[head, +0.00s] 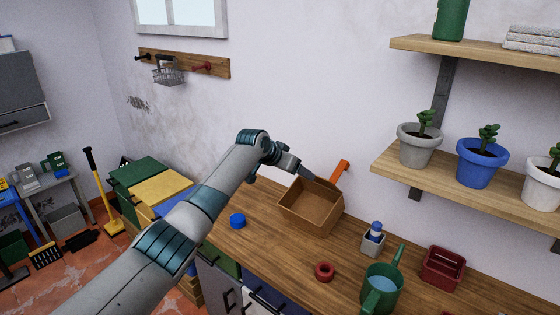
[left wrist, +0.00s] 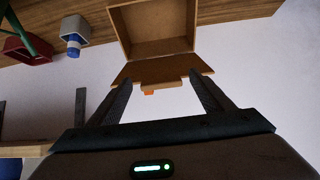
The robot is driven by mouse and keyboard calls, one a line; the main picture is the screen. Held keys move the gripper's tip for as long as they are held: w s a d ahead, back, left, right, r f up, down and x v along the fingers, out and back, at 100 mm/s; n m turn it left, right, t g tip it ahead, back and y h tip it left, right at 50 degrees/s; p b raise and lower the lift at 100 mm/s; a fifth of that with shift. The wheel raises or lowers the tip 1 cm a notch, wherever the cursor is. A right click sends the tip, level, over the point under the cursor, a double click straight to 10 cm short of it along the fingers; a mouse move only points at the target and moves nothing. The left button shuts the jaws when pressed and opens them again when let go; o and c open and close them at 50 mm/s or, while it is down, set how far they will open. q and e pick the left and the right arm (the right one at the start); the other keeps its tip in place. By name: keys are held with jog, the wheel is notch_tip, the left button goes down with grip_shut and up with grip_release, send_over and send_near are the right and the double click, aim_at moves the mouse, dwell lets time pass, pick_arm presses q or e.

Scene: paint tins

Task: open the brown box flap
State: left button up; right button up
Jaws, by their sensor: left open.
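The brown box (head: 308,213) stands on the wooden workbench with its top open and its inside showing empty. In the left wrist view the box (left wrist: 155,22) is at the top, and its brown flap (left wrist: 150,70) is swung out from the near rim, with a small tab on its outer edge. My left gripper (head: 304,172) is at the back of the box in the head view. In the left wrist view its fingers (left wrist: 160,82) are open and apart, one on either side of the tab. Contact cannot be told. My right gripper is not in view.
An orange piece (head: 340,171) rises behind the box. A blue lid (head: 237,221), red ring (head: 324,271), small pot with a blue-capped bottle (head: 373,240), green watering can (head: 382,287) and dark red tray (head: 443,268) stand around it. A plant shelf (head: 470,185) hangs at right.

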pick_arm(q)
jog(key=b+v, duration=0.5)
jog(key=v, duration=1.2)
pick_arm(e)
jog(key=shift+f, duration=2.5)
pick_arm(q)
jog(key=shift+s, duration=0.1)
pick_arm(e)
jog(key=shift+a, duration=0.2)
